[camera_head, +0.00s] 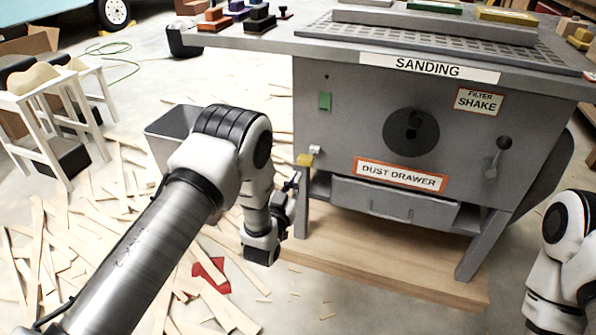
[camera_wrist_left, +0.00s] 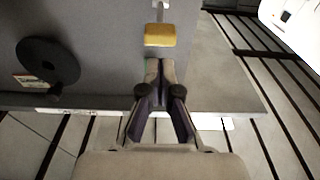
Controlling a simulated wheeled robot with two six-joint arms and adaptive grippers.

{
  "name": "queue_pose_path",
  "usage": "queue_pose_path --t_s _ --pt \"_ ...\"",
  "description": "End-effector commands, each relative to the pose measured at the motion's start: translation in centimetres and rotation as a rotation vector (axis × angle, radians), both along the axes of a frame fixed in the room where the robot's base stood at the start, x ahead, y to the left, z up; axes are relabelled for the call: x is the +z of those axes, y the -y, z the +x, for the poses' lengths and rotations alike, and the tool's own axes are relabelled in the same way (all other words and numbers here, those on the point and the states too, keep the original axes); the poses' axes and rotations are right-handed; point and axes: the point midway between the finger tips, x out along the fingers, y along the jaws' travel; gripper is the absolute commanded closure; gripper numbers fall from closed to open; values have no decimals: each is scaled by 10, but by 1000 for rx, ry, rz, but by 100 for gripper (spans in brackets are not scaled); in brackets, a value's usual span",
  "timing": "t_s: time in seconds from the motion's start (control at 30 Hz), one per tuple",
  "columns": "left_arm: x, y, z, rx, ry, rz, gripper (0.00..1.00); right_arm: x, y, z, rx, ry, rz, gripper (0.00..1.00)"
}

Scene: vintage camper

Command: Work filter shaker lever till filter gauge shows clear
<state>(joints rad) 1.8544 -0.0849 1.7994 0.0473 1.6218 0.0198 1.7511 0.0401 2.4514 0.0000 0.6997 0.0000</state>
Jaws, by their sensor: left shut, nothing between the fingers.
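A grey sanding station carries a FILTER SHAKE label (camera_head: 479,100) on its front at the right. Below it is a grey lever with a dark knob (camera_head: 504,143). I cannot make out a gauge for sure; a black round disc (camera_head: 411,131) is mid-panel, also in the left wrist view (camera_wrist_left: 48,60). My left gripper (camera_head: 292,184) is shut and empty by the station's left front leg, far from the lever. In the left wrist view the shut fingers (camera_wrist_left: 160,68) point at a yellow block (camera_wrist_left: 160,36), apart from it. My right gripper is out of view.
The yellow block (camera_head: 304,159) sticks out at the station's left front edge. A dust drawer (camera_head: 395,201) sits low in front. Wood strips (camera_head: 60,240) litter the floor at left. My right arm (camera_head: 562,265) is at the right edge.

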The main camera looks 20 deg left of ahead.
Motion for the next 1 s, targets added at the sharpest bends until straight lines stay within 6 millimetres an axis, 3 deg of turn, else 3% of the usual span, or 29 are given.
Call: queue_pose_path --t_s 0.1,0.3,1.0 --pt "-8 -1 -28 1 -5 0 100 8 0 0 0 1 0 60" --pt "-17 -2 -57 1 0 0 100 13 0 0 0 1 0 60" --pt "-18 -2 -62 0 5 0 100 13 0 0 0 1 0 60"
